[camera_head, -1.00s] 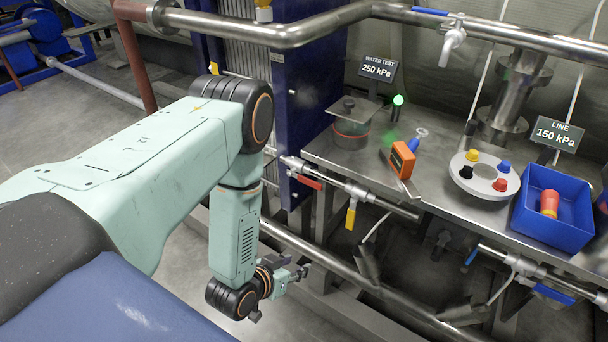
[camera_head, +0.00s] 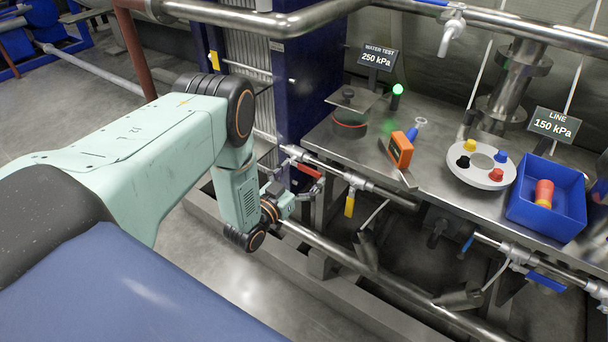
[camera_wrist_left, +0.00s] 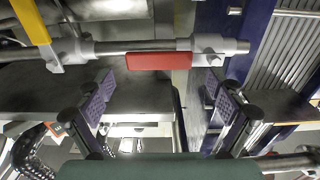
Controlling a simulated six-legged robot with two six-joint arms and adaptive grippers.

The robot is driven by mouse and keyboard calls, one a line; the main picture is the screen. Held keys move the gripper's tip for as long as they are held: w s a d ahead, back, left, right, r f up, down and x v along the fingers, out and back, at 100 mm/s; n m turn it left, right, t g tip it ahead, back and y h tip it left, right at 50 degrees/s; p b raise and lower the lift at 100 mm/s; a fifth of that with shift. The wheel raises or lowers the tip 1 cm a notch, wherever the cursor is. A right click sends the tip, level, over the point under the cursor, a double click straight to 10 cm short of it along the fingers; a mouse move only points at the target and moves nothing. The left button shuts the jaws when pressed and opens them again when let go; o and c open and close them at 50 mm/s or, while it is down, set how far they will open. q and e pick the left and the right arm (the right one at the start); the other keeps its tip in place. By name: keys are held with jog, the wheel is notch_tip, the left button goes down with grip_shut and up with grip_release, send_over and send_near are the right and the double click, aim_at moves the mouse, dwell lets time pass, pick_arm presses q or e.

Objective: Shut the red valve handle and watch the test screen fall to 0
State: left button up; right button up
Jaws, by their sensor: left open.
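The red valve handle (camera_head: 309,171) sits on the steel pipe at the left front edge of the bench. In the left wrist view the red handle (camera_wrist_left: 162,61) lies along the pipe, ahead of and between my open fingers. My left gripper (camera_head: 308,195) is just below and beside it in the head view; in the wrist view my left gripper (camera_wrist_left: 158,95) is open and empty, with no visible contact. The test screen (camera_head: 377,57) reads WATER TEST 250 kPa. A green lamp (camera_head: 397,89) glows beside it. My right gripper is not in view.
A yellow handle (camera_head: 349,206) hangs from the same pipe, right of the red one. A blue handle (camera_head: 546,283) is farther right. The bench holds an orange meter (camera_head: 401,150), a round white plate (camera_head: 466,176) and a blue bin (camera_head: 519,207). A LINE screen (camera_head: 555,125) reads 150 kPa.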

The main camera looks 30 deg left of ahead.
pick_arm(q)
jog(key=shift+w, duration=0.35)
jog(key=shift+c, duration=0.5)
jog(key=shift+r, duration=0.1)
jog(key=c, duration=1.6)
jog(key=shift+w+d, duration=0.1)
